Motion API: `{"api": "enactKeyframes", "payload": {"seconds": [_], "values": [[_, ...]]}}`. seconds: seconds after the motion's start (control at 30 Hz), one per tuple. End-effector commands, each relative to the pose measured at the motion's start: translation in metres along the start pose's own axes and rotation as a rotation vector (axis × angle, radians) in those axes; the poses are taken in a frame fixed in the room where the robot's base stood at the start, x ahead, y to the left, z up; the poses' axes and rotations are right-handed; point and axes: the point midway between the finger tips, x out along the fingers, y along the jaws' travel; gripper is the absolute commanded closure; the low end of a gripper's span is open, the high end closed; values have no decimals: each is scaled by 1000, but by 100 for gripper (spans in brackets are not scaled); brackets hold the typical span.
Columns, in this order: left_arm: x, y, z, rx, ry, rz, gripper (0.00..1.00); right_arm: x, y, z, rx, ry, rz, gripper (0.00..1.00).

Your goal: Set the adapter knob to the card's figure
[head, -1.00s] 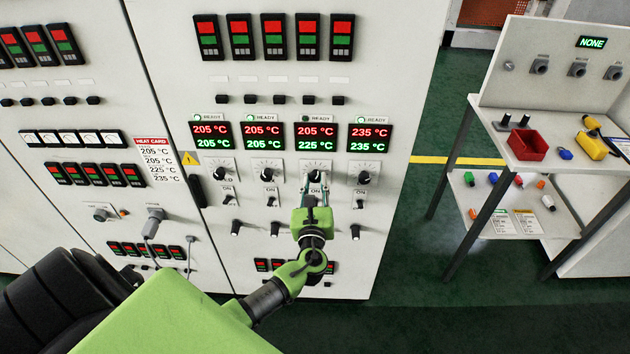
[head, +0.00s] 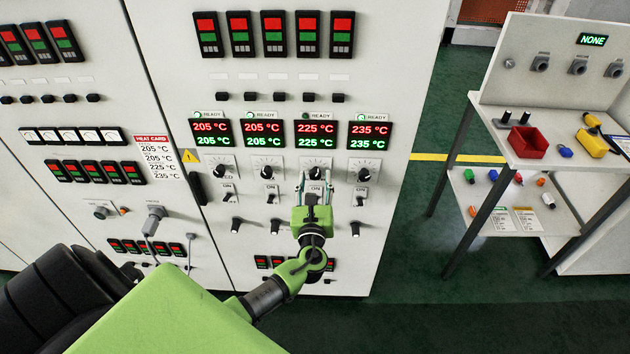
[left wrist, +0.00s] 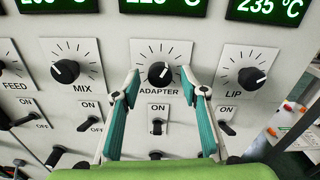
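The adapter knob (left wrist: 159,74) is a round black dial, third in a row of knobs on the cabinet; it also shows in the head view (head: 316,172). Its display (head: 316,133) reads 225 °C in red above 225 °C in green. The heat card (head: 153,158) lists 205, 205, 225 and 235 °C from top to bottom. My left gripper (head: 316,181) is open in front of the adapter knob. In the left wrist view its fingers (left wrist: 160,82) stand apart on both sides of the knob, with nothing between them. My right gripper is out of view.
The mix knob (left wrist: 65,72) and the lip knob (left wrist: 252,78) flank the adapter knob. An ON switch (left wrist: 157,124) sits below it, between the fingers. A side table (head: 545,160) with a red bin (head: 527,142) stands at the right, past open green floor.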

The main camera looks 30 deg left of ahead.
Motion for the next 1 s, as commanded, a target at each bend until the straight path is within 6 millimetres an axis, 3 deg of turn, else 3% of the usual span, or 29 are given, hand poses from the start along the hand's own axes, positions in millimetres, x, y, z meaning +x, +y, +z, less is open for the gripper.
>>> {"api": "enactKeyframes", "payload": {"seconds": [0.6, 1.0], "values": [[-108, 0, -1, 0, 3, -1, 60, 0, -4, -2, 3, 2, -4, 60], [-119, 0, -1, 0, 2, 0, 60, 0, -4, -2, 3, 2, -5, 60]]}}
